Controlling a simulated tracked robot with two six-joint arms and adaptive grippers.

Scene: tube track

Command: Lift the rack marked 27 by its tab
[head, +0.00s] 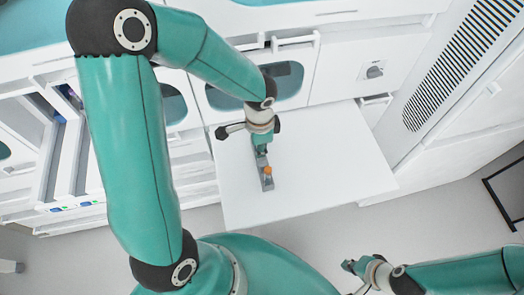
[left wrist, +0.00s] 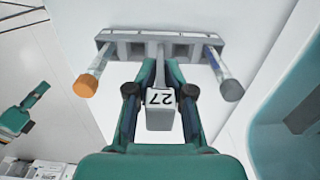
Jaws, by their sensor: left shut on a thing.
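The rack marked 27 is a grey bar with several slots, seen in the head view (head: 267,184) over the white work surface and in the left wrist view (left wrist: 135,48). It holds an orange-capped tube (left wrist: 87,86) at one end and a grey-capped tube (left wrist: 232,90) at the other. Its tab (left wrist: 160,118) carries a white label reading 27. My left gripper (left wrist: 160,97) is shut on this tab, with a finger on each side; it also shows in the head view (head: 262,146). Whether the rack touches the surface is unclear. My right gripper (head: 350,266) is away at the lower right, its fingers too small to judge.
The white work surface (head: 325,165) is clear around the rack. Open narrow drawers (head: 70,155) stick out at the left. A vented white cabinet (head: 455,75) stands at the right.

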